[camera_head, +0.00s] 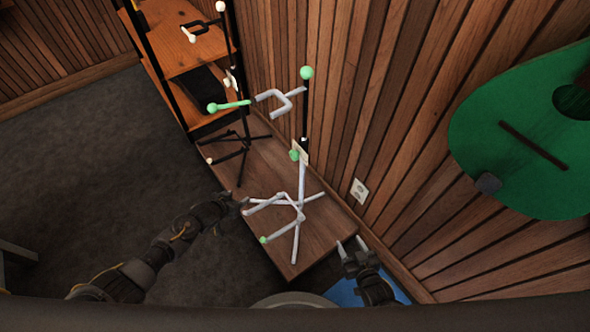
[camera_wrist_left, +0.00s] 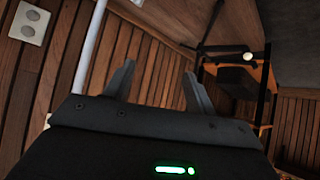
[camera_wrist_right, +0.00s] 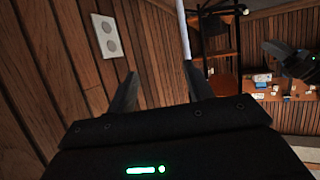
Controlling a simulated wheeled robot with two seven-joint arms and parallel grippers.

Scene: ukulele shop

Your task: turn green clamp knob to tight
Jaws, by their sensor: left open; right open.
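A stand with white legs and green ends stands on the low wooden platform in the head view. A small green knob (camera_head: 294,155) sits at the pale clamp (camera_head: 300,151) on its post; I take it as the clamp knob, and its setting cannot be told. My left gripper (camera_head: 243,203) is open and empty, low and left of the knob, close to the stand's lower cradle. My right gripper (camera_head: 350,243) is open and empty, below and right of the knob, apart from the stand. The left fingers (camera_wrist_left: 158,82) and right fingers (camera_wrist_right: 161,88) show in the wrist views, without the knob.
The stand's upper hook (camera_head: 280,102), green-tipped arm (camera_head: 230,106) and lower cradle (camera_head: 275,203) stick out around the post. A black stand (camera_head: 244,140) is behind left. The slatted wall with a socket (camera_head: 360,190) and a green ukulele (camera_head: 530,130) bounds the right.

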